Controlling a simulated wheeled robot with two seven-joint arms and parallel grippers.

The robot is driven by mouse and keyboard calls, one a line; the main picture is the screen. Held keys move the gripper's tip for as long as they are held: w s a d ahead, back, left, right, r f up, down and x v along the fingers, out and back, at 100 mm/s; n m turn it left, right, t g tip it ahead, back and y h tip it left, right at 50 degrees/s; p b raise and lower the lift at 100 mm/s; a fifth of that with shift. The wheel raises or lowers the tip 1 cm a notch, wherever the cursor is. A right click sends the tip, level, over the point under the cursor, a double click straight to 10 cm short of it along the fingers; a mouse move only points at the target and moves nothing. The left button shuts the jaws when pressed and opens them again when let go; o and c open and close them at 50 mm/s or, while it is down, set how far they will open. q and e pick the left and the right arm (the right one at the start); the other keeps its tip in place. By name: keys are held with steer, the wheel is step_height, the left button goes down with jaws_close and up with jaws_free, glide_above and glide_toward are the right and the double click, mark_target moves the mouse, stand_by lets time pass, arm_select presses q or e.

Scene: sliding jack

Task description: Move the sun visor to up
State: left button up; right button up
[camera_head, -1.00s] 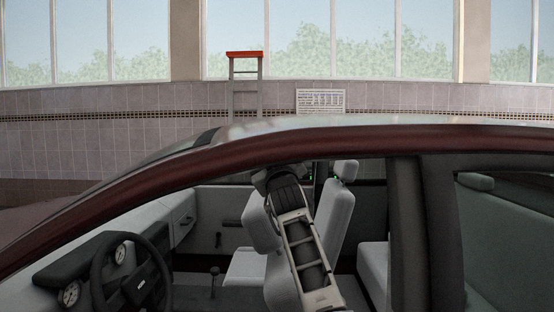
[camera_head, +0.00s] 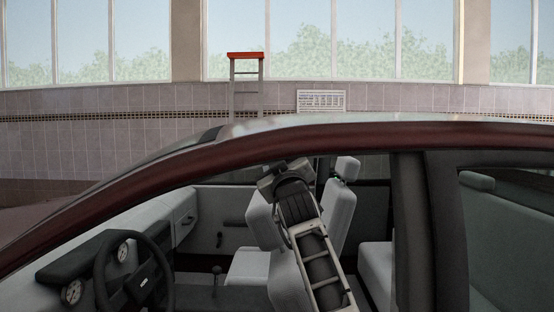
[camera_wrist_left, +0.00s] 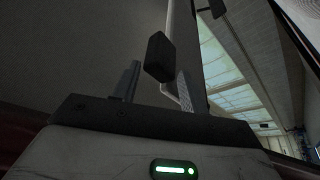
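In the left wrist view, a grey flat panel (camera_wrist_left: 187,45) with a thin pale edge hangs down in front of my gripper; it looks like the sun visor. A small black block (camera_wrist_left: 158,57) shows beside it, and I cannot tell what it is. My left gripper (camera_wrist_left: 157,88) has its two fingers apart; the panel and block show between and beyond them. I cannot tell whether a finger touches the panel. In the head view, an arm of mine reaches up inside the car; its fingers and the visor are hidden by the roof edge. My right gripper is not in view.
The car's dark red roof rail (camera_head: 250,140) crosses above the arm. The steering wheel (camera_head: 135,275) is at lower left, and a front seat (camera_head: 335,215) stands behind the arm. A dark door pillar (camera_head: 412,230) is to the right.

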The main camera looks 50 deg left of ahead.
arm_select(q)
steer(key=v, duration=0.3)
steer(key=shift+w+d+f+b, duration=0.1)
steer(key=shift+d+f+b, duration=0.15)
steer(key=shift+b, duration=0.05)
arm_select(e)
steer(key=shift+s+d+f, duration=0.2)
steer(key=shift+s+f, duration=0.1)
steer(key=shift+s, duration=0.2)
